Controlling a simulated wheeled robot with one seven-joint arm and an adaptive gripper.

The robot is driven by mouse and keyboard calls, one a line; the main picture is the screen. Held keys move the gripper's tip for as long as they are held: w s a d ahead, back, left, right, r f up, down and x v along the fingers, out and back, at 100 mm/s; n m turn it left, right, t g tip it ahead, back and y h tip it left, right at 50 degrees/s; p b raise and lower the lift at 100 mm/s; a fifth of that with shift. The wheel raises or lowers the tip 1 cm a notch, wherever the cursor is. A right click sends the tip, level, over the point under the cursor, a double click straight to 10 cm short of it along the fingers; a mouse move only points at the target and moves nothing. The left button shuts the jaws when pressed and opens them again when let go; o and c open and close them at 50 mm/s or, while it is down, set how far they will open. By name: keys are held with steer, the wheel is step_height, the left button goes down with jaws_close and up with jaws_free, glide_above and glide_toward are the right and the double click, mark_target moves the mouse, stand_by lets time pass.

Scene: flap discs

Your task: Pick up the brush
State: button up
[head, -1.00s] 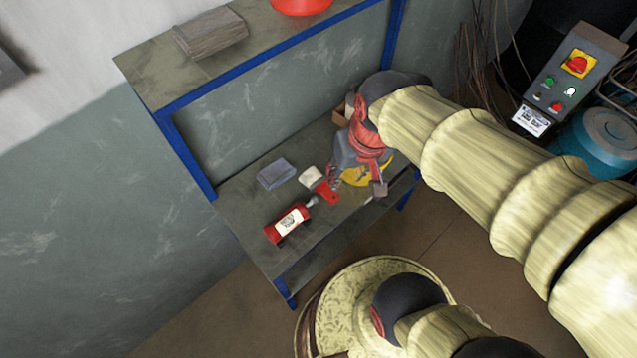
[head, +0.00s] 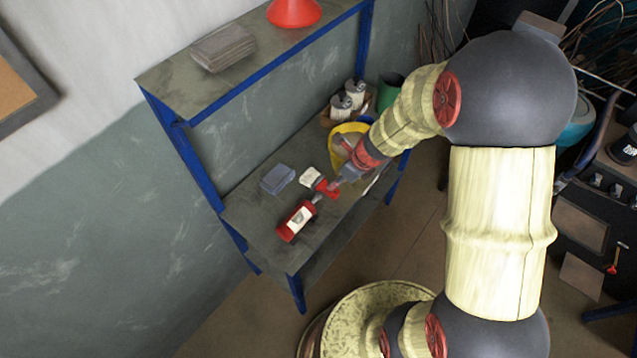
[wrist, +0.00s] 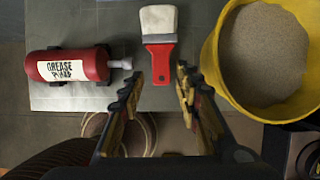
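The brush (head: 316,179) has pale bristles and a red handle and lies flat on the lower shelf. In the wrist view the brush (wrist: 159,42) lies ahead, with its red handle pointing back toward my gripper. My gripper (head: 340,179) is low over the shelf at the handle end of the brush. In the wrist view my gripper (wrist: 158,80) is open, its two toothed fingers apart, and the handle shows in the gap between them. I cannot tell whether the fingers touch the handle.
A red grease bottle (wrist: 75,66) lies left of the brush. A yellow bucket of sand-like material (wrist: 268,55) stands close on the right. A folded grey-blue cloth (head: 278,179) lies behind. A box with bottles (head: 343,106) stands further along the shelf (head: 262,222).

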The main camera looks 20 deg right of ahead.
mark_target(321, 185)
steer(key=shift+a+f, duration=0.2)
steer(key=shift+f, duration=0.3)
steer(key=b+x, duration=0.2)
steer(key=x, duration=0.1)
steer(key=b+x, duration=0.2)
steer(key=x, duration=0.1)
steer(key=shift+w+f, duration=0.3)
steer(key=shift+w, duration=0.05)
steer(key=shift+r, duration=0.1)
steer(key=c, duration=0.3)
jaws_close()
